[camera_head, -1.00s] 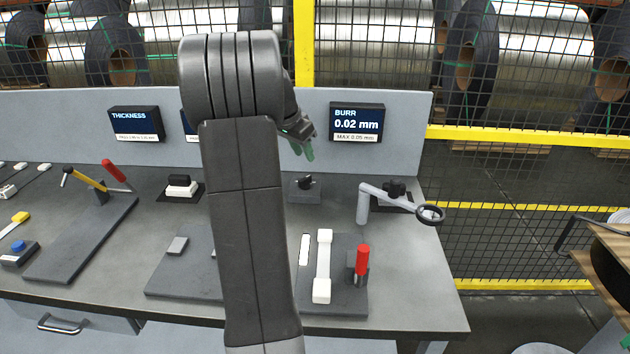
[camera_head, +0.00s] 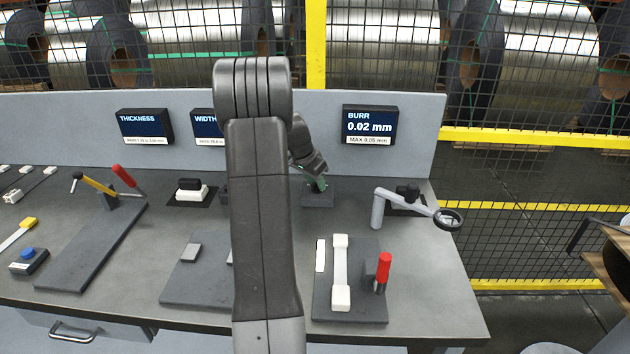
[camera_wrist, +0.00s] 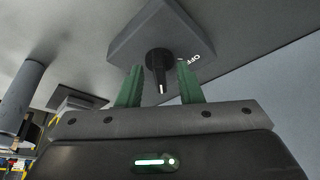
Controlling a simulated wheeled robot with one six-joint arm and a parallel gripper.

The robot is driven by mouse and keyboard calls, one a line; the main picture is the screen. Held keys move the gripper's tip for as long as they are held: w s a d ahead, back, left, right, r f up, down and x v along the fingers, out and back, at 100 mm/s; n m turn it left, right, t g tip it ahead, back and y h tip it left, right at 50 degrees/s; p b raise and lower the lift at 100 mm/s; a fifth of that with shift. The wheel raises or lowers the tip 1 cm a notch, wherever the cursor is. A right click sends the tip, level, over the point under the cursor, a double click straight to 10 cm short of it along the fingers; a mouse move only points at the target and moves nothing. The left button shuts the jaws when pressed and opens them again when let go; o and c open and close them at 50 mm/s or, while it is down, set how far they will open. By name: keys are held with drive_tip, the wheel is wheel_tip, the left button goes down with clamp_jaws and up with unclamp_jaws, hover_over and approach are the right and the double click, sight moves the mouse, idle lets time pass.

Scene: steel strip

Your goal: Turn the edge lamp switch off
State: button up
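The edge lamp switch is a black rotary knob (camera_wrist: 160,64) on a grey block (camera_wrist: 143,28) in the wrist view. Its white pointer line faces the gripper, and an "OFF" label shows just right of the knob. My gripper (camera_wrist: 158,88) is open, with one green finger on each side of the knob's near end; I cannot tell whether they touch it. In the head view the green fingertips (camera_head: 318,184) are over the switch's grey base (camera_head: 318,200), and the knob is hidden behind them.
Right of the switch stands a magnifier lamp (camera_head: 402,200) on a grey post. A plate with a white bar and red handle (camera_head: 384,270) lies in front. The BURR display (camera_head: 369,125) is on the back panel. My arm hides the bench's middle.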

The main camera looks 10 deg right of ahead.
clamp_jaws()
